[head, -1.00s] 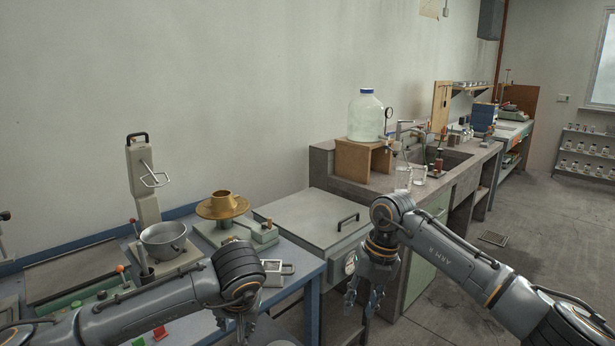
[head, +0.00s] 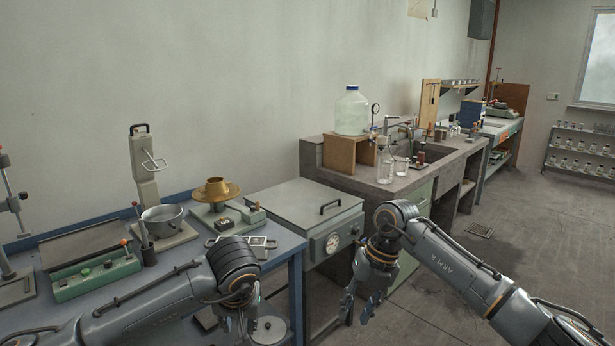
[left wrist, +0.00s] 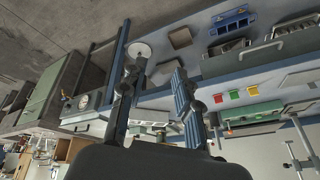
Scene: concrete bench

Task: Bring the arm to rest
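My left arm reaches in from the left in the head view. Its gripper (head: 241,322) points down near the front edge of the blue bench, its tips near the lower picture edge. In the left wrist view its two fingers (left wrist: 155,105) stand apart with nothing between them. My right arm comes in from the right in the head view. Its gripper (head: 357,308) hangs pointing down in front of the grey cabinet, over the floor. Its fingers are apart and I see nothing held.
The blue bench (head: 292,246) carries a pot (head: 163,222), a brass-coloured dish (head: 216,190) and a green control box (head: 95,278). A grey cabinet (head: 300,212) with a dial stands beside it. A concrete sink bench (head: 360,182) holds glassware. Open floor (head: 535,240) lies to the right.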

